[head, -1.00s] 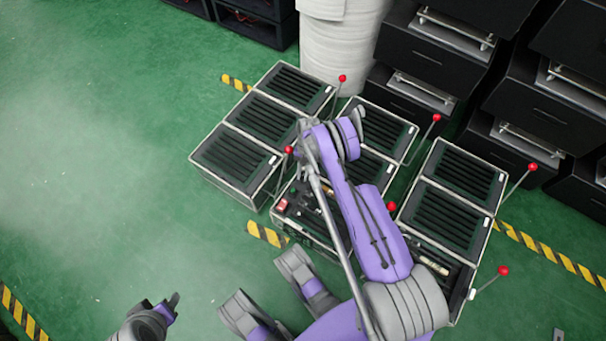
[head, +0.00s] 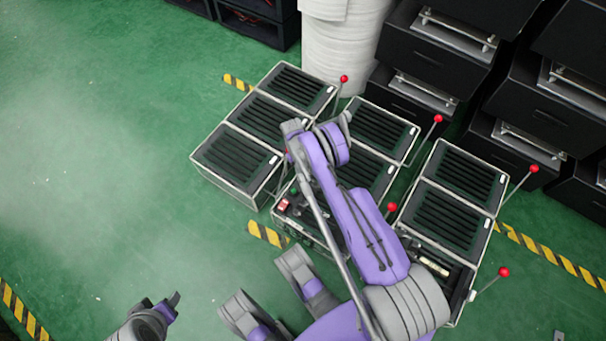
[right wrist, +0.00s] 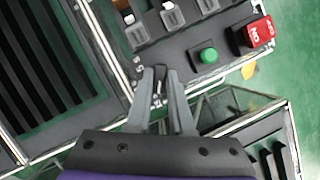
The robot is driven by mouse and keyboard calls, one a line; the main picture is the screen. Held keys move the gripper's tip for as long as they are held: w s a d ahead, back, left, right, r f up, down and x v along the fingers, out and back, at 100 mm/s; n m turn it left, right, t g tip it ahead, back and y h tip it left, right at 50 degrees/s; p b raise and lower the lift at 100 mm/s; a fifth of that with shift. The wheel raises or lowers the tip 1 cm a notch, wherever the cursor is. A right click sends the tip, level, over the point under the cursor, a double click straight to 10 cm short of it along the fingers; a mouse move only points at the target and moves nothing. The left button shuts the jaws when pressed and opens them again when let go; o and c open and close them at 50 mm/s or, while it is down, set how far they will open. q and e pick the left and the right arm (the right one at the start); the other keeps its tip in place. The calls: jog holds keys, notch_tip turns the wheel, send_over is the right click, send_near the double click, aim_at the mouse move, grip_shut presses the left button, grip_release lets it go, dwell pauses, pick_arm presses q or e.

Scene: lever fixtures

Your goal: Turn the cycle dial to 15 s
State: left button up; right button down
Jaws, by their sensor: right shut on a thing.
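In the right wrist view, my right gripper (right wrist: 160,82) has its fingers closed around a small dark knob (right wrist: 159,97) at the edge of the control panel (right wrist: 182,50). The knob seems to be the cycle dial; its markings and pointer are not readable, so its setting cannot be told. In the head view, the panel (head: 318,228) is partly covered by my right arm, and the right gripper is hidden. My left gripper (head: 172,300) is at the lower left, away from the fixtures; its finger gap is unclear.
Beside the knob are a green button (right wrist: 209,56), a red switch (right wrist: 257,33) and several pale-tipped controls. Slatted boxes with red-ball levers (head: 391,207) stand around the panel. Black drawer units (head: 430,50) stand behind. The green floor at left is clear.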

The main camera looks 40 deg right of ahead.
dwell(0.5)
jog(key=c, duration=0.8)
grip_release()
jog(key=a+p+v, duration=0.1)
jog(key=p+v, duration=0.1)
jog(key=v, duration=0.8)
jog(key=shift+w+d+r, duration=0.2)
jog(key=shift+d+r, duration=0.25)
